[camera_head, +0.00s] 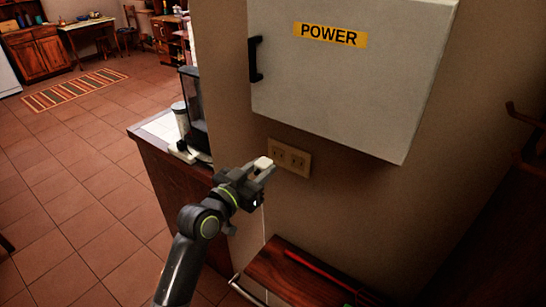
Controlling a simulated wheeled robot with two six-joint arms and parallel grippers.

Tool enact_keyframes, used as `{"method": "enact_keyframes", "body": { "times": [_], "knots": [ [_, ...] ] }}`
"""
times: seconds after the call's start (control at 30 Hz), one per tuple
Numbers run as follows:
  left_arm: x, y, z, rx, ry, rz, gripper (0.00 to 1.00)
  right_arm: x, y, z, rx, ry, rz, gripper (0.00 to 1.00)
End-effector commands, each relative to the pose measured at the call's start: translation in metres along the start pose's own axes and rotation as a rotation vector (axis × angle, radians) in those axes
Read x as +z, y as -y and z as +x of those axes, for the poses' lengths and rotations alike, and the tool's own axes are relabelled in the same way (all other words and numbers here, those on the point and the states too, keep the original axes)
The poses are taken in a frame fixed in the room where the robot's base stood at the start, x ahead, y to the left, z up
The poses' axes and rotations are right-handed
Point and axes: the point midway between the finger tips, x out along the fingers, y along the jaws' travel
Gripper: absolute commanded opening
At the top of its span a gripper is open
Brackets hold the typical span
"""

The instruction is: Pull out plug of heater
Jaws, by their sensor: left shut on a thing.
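A small whitish plug (263,161) sits at the fingertips of my left gripper (261,170), in front of the left part of the plate. My left gripper is shut on the plug. From this angle I cannot tell whether the plug touches the outlet or is apart from it. A thin pale cord (263,222) hangs down below the gripper. The heater cannot be made out. My right gripper is not in view.
The grey power box (350,70) with a black handle juts out above the outlet. A counter (158,128) with a dark appliance (192,105) is just left. A wooden surface (290,272) with a red tool is below. Open tiled floor lies left.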

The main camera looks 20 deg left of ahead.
Motion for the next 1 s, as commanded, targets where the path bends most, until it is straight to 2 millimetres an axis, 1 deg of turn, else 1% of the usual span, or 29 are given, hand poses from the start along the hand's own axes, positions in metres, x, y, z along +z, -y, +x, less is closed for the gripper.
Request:
{"method": "enact_keyframes", "body": {
  "times": [0.43, 0.83, 0.93, 1.0],
  "knots": [
    [0.000, 0.000, -0.018, 0.000, 0.000, -0.001, 0.00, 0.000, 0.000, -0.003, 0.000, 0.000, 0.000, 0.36],
    [0.000, 0.000, -0.020, 0.000, 0.000, 0.000, 0.00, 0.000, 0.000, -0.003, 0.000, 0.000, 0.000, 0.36],
    [0.004, -0.001, -0.025, 0.004, 0.001, 0.001, 0.00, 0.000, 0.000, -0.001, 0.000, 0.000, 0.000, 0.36],
    [0.012, -0.002, -0.035, 0.013, 0.004, 0.003, 0.00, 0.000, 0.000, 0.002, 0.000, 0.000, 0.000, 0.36]
  ]
}}
